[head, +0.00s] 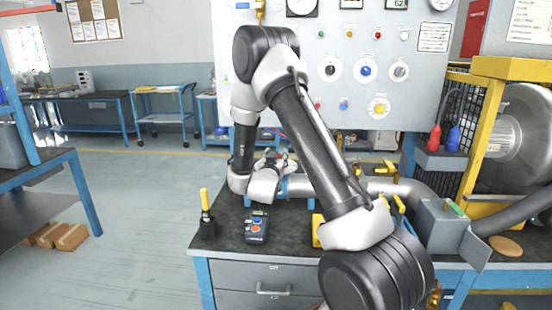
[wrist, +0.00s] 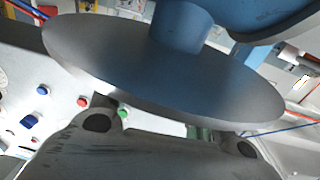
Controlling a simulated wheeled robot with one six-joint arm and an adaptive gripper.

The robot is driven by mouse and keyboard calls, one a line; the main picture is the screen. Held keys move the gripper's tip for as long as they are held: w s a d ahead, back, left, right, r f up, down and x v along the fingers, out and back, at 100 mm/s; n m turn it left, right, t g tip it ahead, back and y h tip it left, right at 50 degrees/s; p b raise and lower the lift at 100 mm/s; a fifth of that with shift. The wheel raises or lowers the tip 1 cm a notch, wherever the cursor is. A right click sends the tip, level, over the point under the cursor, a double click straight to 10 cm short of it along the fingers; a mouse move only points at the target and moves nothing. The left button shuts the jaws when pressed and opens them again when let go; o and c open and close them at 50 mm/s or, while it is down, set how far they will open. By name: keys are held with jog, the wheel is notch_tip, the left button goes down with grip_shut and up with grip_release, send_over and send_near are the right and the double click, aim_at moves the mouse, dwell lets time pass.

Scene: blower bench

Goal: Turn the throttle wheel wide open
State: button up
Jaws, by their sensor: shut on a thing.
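A large grey disc (wrist: 120,65), which looks like the throttle wheel, fills the middle of the wrist view, tilted and seen nearly edge-on. A blue-grey hub (wrist: 180,28) joins it to a larger blue body at the top. My gripper (head: 272,160) is low over the back of the bench in the head view, by the grey pipe. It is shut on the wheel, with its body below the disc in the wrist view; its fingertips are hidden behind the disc. I cannot make out the wheel in the head view, nor how far it is turned.
The dark bench top (head: 225,238) carries a blue-grey control box (head: 256,228) and a yellow-handled tool in a black holder (head: 206,222). A grey pipe (head: 400,188) runs right toward the caged blower (head: 525,125). A white gauge panel (head: 420,85) stands behind.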

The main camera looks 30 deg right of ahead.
jog(key=n+t+y, duration=0.1)
jog(key=n+y, duration=0.1)
jog(key=y, duration=0.1)
jog(key=n+t+y, duration=0.1)
jog(key=n+y, duration=0.1)
jog(key=y, duration=0.2)
jog(key=n+t+y, duration=0.1)
jog(key=n+y, duration=0.2)
jog(key=shift+s+d+t, duration=0.1)
jog(key=shift+d+t, duration=0.1)
jog(key=shift+t, duration=0.1)
jog(key=n+g+y, duration=0.1)
jog(key=n+y, duration=0.1)
jog(key=y, duration=0.2)
jog(key=n+y, duration=0.3)
jog(key=y, duration=0.1)
jog(key=shift+a+n+g+y, duration=0.1)
jog(key=shift+n+g+y, duration=0.2)
jog(key=shift+g, duration=0.1)
jog(key=shift+y, duration=0.3)
jog(key=o, duration=1.1)
jog(key=shift+c, duration=0.2)
jog(key=v, duration=1.1)
jog(key=shift+s+d+r, duration=0.15)
jog(key=shift+s+d, duration=0.05)
jog(key=shift+s, duration=0.1)
